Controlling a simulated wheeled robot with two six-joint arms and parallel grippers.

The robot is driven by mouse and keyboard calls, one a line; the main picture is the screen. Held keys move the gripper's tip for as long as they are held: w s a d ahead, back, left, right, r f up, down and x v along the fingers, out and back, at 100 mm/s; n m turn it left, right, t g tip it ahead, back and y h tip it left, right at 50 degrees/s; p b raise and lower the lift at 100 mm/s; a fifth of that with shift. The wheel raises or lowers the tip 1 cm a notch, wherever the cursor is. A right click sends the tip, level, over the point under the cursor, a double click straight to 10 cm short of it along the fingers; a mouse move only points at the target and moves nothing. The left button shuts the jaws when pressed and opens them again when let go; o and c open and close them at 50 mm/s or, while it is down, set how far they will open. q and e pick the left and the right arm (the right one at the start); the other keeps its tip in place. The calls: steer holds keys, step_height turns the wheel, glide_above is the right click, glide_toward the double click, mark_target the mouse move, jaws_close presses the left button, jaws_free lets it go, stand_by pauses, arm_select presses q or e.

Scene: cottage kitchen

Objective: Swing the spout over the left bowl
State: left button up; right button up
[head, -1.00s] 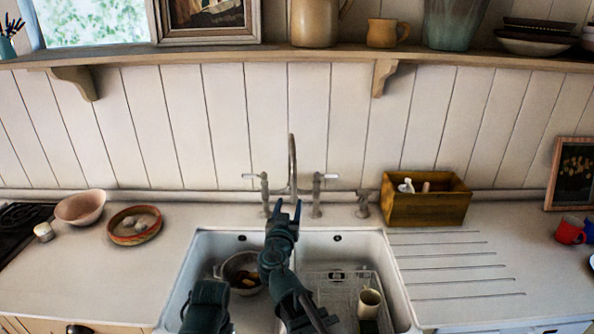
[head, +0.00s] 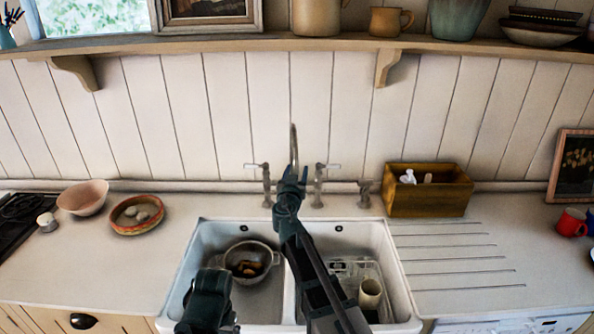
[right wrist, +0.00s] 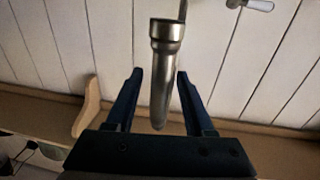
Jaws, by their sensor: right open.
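The metal spout (head: 293,148) rises from the tap at the back of the double sink, above the divider. The left bowl (head: 212,240) is the sink's left basin; a metal colander (head: 262,249) with something brown in it stands there. My right gripper (head: 291,174) is in front of the spout and hides its lower part.
The right bowl (head: 395,270) holds a rack with a beige cup (head: 370,292). Tap handles flank the spout. A wooden box (head: 428,200) stands right of the sink, and a pink bowl (head: 83,197) and terracotta dish (head: 137,230) stand left. A shelf (head: 230,48) runs above.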

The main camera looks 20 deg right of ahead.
steer(key=shift+w+d, duration=0.3)
steer(key=shift+w, duration=0.25)
jaws_close()
stand_by(1.1)
